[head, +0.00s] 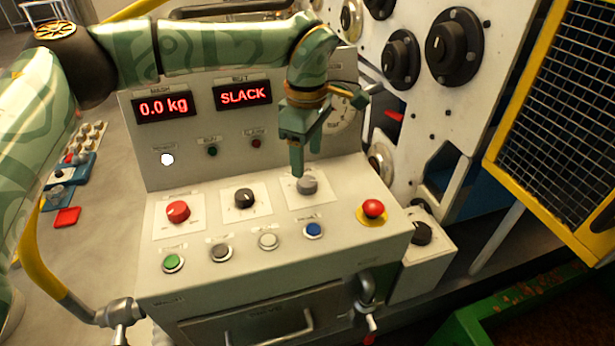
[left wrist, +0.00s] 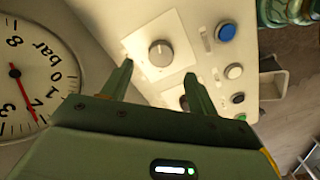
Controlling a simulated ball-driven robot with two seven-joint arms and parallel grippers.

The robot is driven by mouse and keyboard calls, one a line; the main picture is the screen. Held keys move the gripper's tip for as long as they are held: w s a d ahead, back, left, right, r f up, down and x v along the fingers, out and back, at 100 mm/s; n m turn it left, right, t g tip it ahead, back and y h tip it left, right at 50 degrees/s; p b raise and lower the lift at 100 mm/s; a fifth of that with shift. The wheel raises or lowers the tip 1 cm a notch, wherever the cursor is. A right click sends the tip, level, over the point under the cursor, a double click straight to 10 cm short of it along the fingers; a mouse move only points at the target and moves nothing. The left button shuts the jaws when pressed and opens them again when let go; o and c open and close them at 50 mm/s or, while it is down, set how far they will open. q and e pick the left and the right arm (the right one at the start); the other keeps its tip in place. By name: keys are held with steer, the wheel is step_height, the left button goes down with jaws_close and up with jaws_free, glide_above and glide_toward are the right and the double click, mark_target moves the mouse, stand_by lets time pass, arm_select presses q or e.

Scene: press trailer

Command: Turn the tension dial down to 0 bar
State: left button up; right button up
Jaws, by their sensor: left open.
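The tension dial (head: 307,184), a grey round knob on a white plate, sits at the right of the upper row on the sloped console. It also shows in the left wrist view (left wrist: 160,54), beyond and between the fingertips. My left gripper (head: 305,163) is open and empty above the dial, apart from it as far as I can tell; its fingers also show in the wrist view (left wrist: 158,77). The bar gauge (left wrist: 28,85) has its red needle near the 2 and 3 marks. In the head view the gauge (head: 345,112) is partly hidden by my gripper. My right gripper is not in view.
A red knob (head: 178,211) and a black knob (head: 244,198) sit left of the dial. Several buttons line the front, including a blue one (head: 313,230). A red mushroom button (head: 373,208) is at right. Displays read 0.0 kg (head: 165,106) and SLACK (head: 243,95).

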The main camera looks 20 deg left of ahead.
mark_target(307, 181)
arm_select(q)
step_height(307, 181, down, 5)
steer(key=shift+s+r+b, duration=0.1)
steer(key=shift+b, duration=0.2)
steer(key=shift+f, duration=0.5)
steer(key=c, duration=1)
steer(key=shift+r, duration=0.1)
